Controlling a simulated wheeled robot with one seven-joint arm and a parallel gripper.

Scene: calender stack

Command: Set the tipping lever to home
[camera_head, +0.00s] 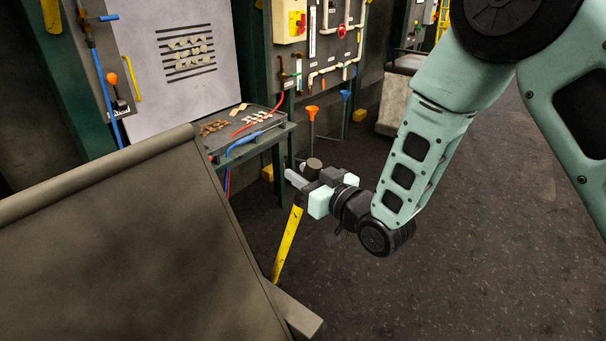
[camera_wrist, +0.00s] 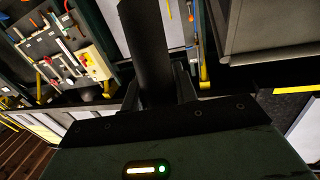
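The tipping lever (camera_head: 287,245) is a yellow bar in the head view, leaning up and right beside the dark tilted body on the left. A dark round grip (camera_head: 313,164) tops it, and my gripper (camera_head: 306,177) is around that grip. In the wrist view the grip is a thick dark cylinder (camera_wrist: 147,45) standing between my two fingers (camera_wrist: 160,88). The fingers appear to press on it from both sides. The join between grip and yellow bar is hidden behind my gripper.
A large dark covered body (camera_head: 120,250) fills the lower left. A green-legged bench (camera_head: 285,130) with small parts and tools stands behind my gripper. Orange (camera_head: 312,113) and blue (camera_head: 345,97) funnel-topped stands are beyond. Open dark floor (camera_head: 470,260) lies to the right.

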